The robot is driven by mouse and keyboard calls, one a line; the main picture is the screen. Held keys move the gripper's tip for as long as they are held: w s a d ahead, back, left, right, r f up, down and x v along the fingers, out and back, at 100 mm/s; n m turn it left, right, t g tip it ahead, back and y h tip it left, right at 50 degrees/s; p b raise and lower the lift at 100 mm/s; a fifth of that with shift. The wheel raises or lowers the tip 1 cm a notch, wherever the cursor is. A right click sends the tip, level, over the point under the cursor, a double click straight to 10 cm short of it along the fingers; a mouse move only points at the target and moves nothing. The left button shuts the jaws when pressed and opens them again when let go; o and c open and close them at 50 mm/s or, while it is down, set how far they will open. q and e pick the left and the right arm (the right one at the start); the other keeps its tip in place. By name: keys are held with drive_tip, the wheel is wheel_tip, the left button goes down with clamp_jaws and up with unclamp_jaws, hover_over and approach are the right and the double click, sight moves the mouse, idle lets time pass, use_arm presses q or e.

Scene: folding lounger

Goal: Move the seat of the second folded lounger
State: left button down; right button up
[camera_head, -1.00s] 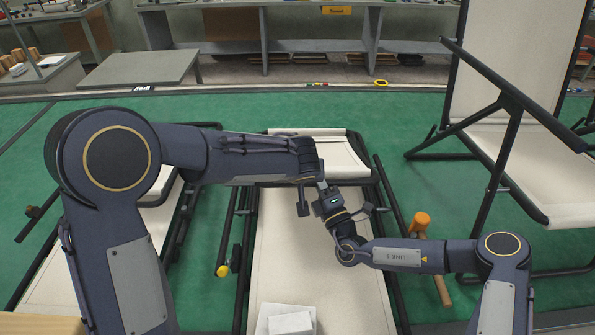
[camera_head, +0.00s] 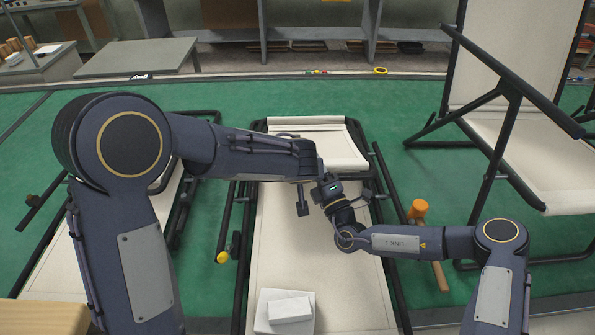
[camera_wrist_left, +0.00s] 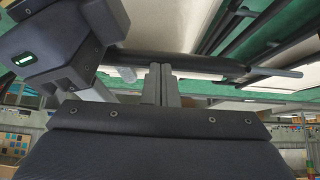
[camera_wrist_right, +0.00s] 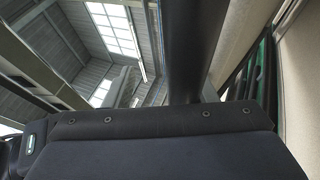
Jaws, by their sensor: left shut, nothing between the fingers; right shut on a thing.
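The middle folded lounger (camera_head: 275,255) lies low on the green floor, with cream fabric and a black tube frame. A cream fabric panel (camera_head: 330,148) shows at its far end. My left gripper (camera_wrist_left: 161,85) is shut and empty beside a black tube (camera_wrist_left: 165,60); in the head view my left arm covers part of the lounger. My right gripper (camera_head: 335,190) is over the lounger's middle, close to the left one. The right wrist view shows it shut on a black tube (camera_wrist_right: 192,50). The exact contact is hidden.
Another folded lounger (camera_head: 60,275) lies at left, partly behind my left arm. An unfolded lounger (camera_head: 545,150) stands at right. An orange mallet (camera_head: 418,210) lies right of the middle lounger. A white box (camera_head: 285,312) is at its near end. Open green floor lies beyond.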

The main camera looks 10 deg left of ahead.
use_arm(q)
drive_tip(key=shift+s+a+f, duration=0.1)
drive_tip(key=shift+a+f, duration=0.1)
drive_tip(key=shift+f, duration=0.1)
